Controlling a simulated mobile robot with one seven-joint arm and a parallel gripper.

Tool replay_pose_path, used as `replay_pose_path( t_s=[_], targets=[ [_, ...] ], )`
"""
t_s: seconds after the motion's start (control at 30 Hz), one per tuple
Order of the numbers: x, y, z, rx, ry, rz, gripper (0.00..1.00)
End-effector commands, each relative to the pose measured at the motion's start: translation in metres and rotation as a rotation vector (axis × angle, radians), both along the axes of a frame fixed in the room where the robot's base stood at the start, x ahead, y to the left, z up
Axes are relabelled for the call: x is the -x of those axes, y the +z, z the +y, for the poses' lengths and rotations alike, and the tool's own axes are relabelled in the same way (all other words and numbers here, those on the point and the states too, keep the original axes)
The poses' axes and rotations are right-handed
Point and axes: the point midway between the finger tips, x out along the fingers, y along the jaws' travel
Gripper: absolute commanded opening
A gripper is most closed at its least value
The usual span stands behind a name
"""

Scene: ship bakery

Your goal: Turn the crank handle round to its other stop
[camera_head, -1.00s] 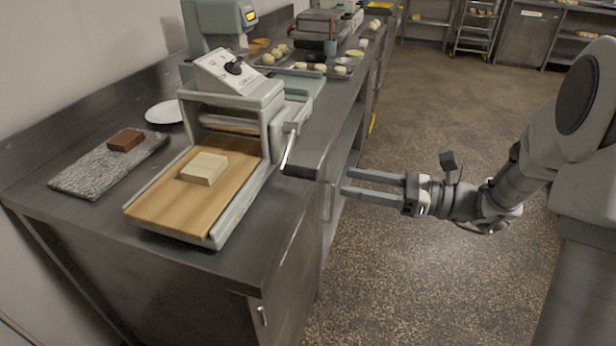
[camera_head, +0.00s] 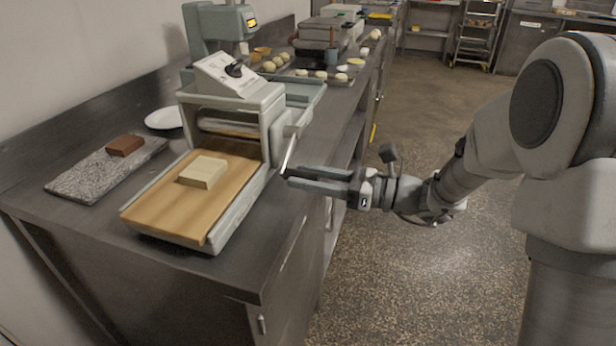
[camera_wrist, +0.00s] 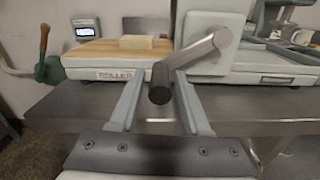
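The crank handle (camera_head: 291,150) is a grey metal bar on the right side of the grey dough roller machine (camera_head: 232,95), slanting down toward the counter's front edge. In the wrist view the handle (camera_wrist: 192,58) runs from its upper-right hub down-left to a dark rounded end between my fingers. My gripper (camera_head: 289,176) is open, its fingertips at the lower end of the handle. The wrist view also shows my gripper (camera_wrist: 160,82) with gaps on both sides of the handle's end, so it is not clamped. Whether a finger touches it, I cannot tell.
A pale dough block (camera_head: 203,172) lies on the machine's wooden board (camera_head: 170,215). A stone slab (camera_head: 85,180) with a brown block (camera_head: 125,145) and a white plate (camera_head: 163,119) are to the left. Dough balls lie on trays behind. The floor right of the counter is free.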

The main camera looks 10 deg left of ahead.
Motion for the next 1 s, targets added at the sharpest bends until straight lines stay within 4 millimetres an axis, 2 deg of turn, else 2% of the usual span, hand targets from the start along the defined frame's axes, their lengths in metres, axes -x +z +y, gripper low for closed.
replay_pose_path(
  t_s=[0.03,0.23,1.0],
  targets=[
    [0.0,0.0,-0.0002,0.0,0.0,0.0,0.36],
    [0.0,-0.0001,-0.0003,0.0,0.0,0.0,0.0],
    [0.0002,-0.0005,-0.0006,0.001,0.0,0.001,0.0]
  ],
)
